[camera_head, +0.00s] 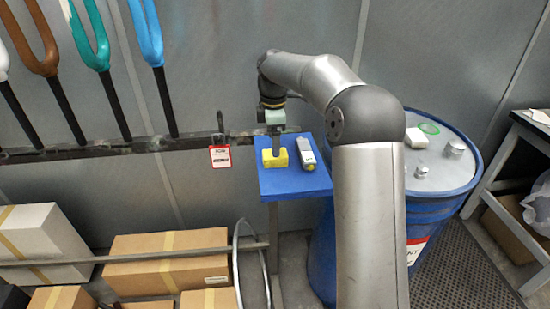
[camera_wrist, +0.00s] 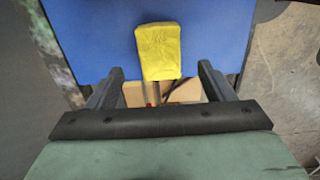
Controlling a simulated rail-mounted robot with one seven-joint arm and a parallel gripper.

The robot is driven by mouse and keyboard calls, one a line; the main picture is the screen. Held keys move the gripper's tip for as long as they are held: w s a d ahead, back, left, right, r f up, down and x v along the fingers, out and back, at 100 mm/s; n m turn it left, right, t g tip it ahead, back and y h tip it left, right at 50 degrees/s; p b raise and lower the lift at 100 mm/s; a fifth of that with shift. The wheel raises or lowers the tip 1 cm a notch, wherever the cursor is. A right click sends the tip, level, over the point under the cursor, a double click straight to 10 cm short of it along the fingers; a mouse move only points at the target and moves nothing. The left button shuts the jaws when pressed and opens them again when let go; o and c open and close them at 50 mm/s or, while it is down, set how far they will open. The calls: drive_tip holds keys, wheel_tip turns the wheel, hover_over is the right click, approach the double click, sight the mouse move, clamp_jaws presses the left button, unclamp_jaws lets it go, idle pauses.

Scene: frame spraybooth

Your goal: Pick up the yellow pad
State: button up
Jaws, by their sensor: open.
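The yellow pad (camera_head: 268,161) lies on the left part of a small blue table (camera_head: 300,187) in the head view. My gripper (camera_head: 276,146) points down over it and hides part of it. In the wrist view the pad (camera_wrist: 158,45) lies on the blue surface (camera_wrist: 90,30), its lower end at the table edge. My gripper (camera_wrist: 161,72) is open there, with one finger on each side of the pad's lower end and a gap on both sides. I cannot tell how far above the table the fingertips are.
A grey handheld device (camera_head: 306,152) lies right of the pad on the table. A blue drum (camera_head: 440,190) with loose items on its lid stands to the right. A rail with a red tag (camera_head: 220,157) runs behind. Cardboard boxes (camera_head: 165,255) fill the lower left.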

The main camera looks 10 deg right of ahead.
sight(269, 162)
drive_tip(key=f, duration=0.2)
drive_tip(key=f+p, duration=0.1)
drive_tip(key=f, duration=0.2)
drive_tip(key=shift+d+f, duration=0.2)
drive_tip(key=shift+f, duration=0.1)
drive_tip(key=c, duration=1)
drive_tip(key=shift+c, duration=0.2)
